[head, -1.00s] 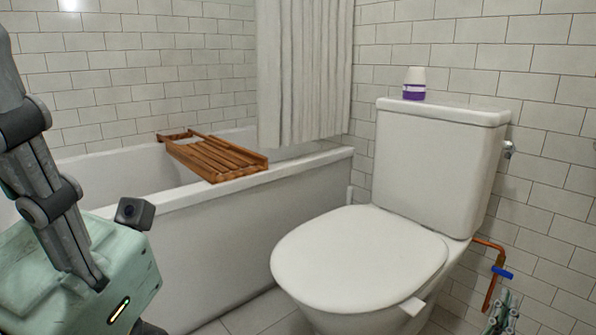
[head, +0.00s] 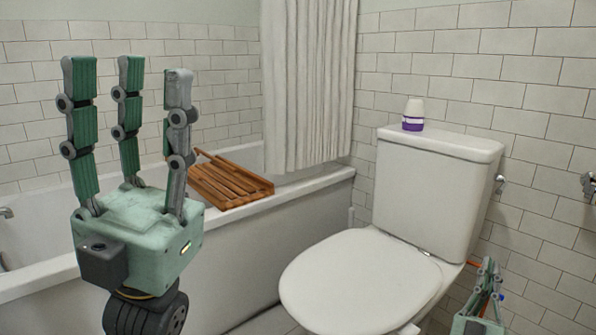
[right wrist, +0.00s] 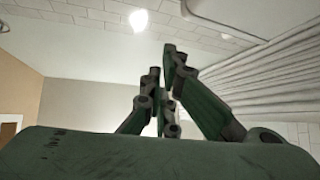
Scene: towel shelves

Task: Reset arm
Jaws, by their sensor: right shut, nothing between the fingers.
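My left gripper (head: 128,66) stands upright at the left of the head view. Its three green-and-grey fingers point up, spread apart, with nothing between them. My right gripper (head: 488,266) is low at the right edge area, beside the toilet, and only its upper part shows. In the right wrist view its fingers (right wrist: 165,62) come together, pointing up toward the ceiling, and hold nothing.
A white toilet (head: 360,280) stands at centre right, with a white and purple bottle (head: 413,115) on its cistern. Behind my left gripper are a bathtub (head: 240,250) with a wooden rack (head: 235,185) across its rim, and a curtain (head: 308,85).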

